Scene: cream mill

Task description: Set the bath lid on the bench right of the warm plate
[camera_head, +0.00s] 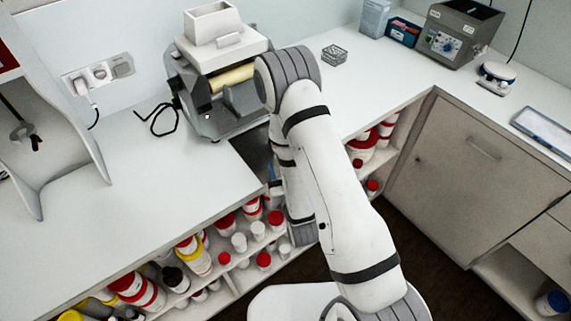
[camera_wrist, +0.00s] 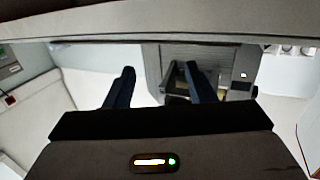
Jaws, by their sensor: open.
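A grey box with dials and a dark top opening (camera_head: 458,35), which looks like the bath, stands at the back right of the bench. A small white and blue device (camera_head: 497,72) to its right may be the warm plate. I cannot pick out the bath lid with certainty in either view. My gripper (camera_wrist: 159,70) is open in the wrist view, its two dark fingers apart with nothing seen between them. In the head view my arm hides most of it, near the mill.
The grey and white mill (camera_head: 215,85) stands on the bench behind my arm. A blue-edged tray (camera_head: 543,130) lies far right. Shelves of jars (camera_head: 200,260) are below. Bench between basket and device is clear.

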